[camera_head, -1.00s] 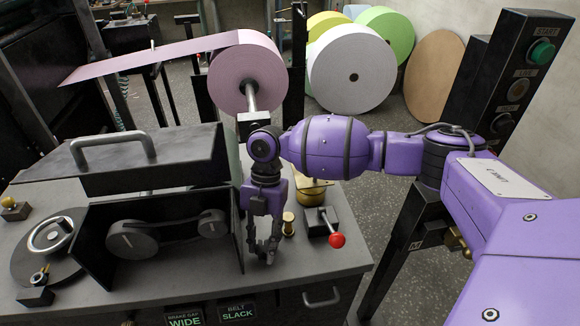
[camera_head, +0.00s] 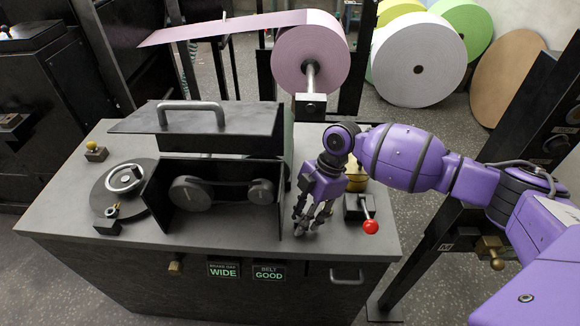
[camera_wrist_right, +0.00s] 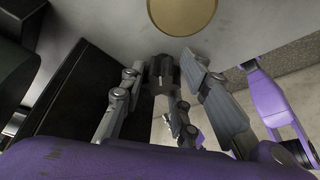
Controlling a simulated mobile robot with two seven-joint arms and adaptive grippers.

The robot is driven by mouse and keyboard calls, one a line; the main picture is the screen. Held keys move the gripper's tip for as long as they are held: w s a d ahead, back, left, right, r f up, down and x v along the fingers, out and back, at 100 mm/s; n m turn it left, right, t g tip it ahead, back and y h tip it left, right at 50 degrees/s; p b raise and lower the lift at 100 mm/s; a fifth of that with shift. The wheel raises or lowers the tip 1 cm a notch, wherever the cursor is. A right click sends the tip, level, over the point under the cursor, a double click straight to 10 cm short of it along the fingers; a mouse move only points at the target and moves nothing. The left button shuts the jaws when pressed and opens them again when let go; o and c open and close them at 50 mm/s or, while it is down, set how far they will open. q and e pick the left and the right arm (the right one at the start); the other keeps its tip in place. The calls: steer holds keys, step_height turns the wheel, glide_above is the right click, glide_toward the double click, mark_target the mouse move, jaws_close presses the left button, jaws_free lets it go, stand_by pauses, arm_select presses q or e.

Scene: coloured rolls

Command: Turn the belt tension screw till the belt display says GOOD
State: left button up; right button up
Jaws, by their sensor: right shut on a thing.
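The belt display (camera_head: 269,272) on the machine's front reads BELT GOOD. My right gripper (camera_head: 313,217) points down at the machine top, just right of the black belt housing. Its fingers are shut on the belt tension screw, which they hide in the head view. The wrist view shows the grey fingers (camera_wrist_right: 163,68) close together, and I cannot make out the screw clearly there. The belt (camera_head: 225,184) runs around two grey pulleys in the open housing. My left gripper is not in view.
A lever with a red knob (camera_head: 371,227) stands close right of my right gripper. The brake gap display (camera_head: 224,270) reads WIDE. A raised hood with a handle (camera_head: 190,106) is above the belt. A pink roll (camera_head: 310,55) hangs behind.

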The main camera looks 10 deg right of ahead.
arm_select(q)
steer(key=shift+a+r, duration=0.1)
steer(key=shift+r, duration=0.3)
arm_select(e)
steer(key=shift+w+r+m+t, duration=0.4)
steer(key=shift+r+m, duration=0.1)
steer(key=shift+m, duration=0.1)
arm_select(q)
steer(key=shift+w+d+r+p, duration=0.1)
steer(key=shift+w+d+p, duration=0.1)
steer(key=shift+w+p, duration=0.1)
arm_select(e)
steer(key=o, duration=1)
steer(key=shift+f, duration=0.1)
steer(key=shift+c, duration=0.2)
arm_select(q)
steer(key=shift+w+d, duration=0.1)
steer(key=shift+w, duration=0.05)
arm_select(e)
steer(key=shift+f, duration=0.15)
steer(key=shift+s+f, duration=0.15)
steer(key=shift+d+r, duration=0.15)
steer(key=shift+r, duration=0.05)
steer(key=v, duration=1.1)
steer(key=shift+d+r, duration=0.2)
steer(key=shift+r, duration=0.1)
